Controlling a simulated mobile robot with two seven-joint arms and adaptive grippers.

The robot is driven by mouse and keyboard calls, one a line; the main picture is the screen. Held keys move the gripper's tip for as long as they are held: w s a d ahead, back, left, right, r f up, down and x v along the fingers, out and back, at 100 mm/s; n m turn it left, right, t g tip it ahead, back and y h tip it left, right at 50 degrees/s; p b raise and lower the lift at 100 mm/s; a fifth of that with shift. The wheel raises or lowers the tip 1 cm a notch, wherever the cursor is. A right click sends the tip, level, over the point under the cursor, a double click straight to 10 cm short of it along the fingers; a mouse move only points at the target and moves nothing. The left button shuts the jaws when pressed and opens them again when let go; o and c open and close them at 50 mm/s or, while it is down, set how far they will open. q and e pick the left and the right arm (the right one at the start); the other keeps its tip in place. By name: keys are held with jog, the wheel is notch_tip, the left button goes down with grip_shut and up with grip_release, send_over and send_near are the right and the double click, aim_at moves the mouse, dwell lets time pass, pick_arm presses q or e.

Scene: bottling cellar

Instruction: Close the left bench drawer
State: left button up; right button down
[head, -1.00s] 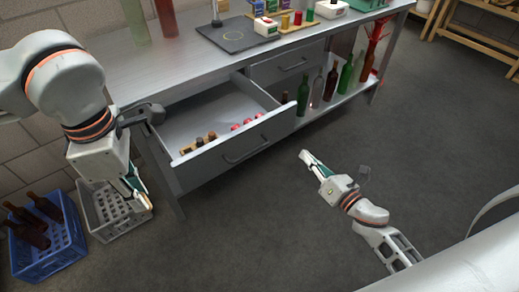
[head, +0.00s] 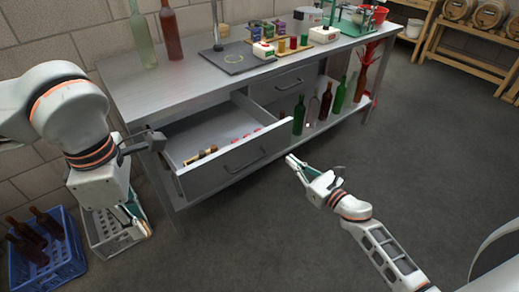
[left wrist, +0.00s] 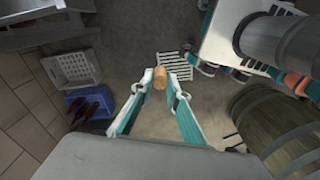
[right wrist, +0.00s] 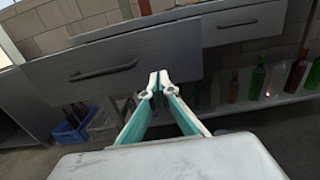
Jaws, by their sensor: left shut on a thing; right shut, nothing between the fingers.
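The left bench drawer (head: 225,167) is pulled well out of the grey bench, with corks and red items inside. Its front and bar handle (right wrist: 103,70) also show in the right wrist view. My right gripper (head: 290,159) is shut and empty, in front of the drawer front near its right part. In the right wrist view its fingertips (right wrist: 158,79) point at the drawer front; I cannot tell whether they touch. My left gripper (head: 144,229) hangs left of the drawer, above a grey crate. It is shut on a cork (left wrist: 160,77).
The right bench drawer (head: 290,84) is shut. Several bottles (head: 340,97) stand on the low shelf to the right. A grey crate (head: 103,237) and a blue crate with bottles (head: 68,257) stand on the floor at left. The floor in front is clear.

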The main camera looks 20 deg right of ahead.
aim_at(272, 145)
pick_arm(q)
jog(key=shift+r, duration=0.3)
pick_arm(e)
jog(key=x, duration=0.7)
jog(key=shift+w+a+f, duration=0.1)
jog(key=shift+w+a, duration=0.05)
jog(key=shift+w, duration=0.05)
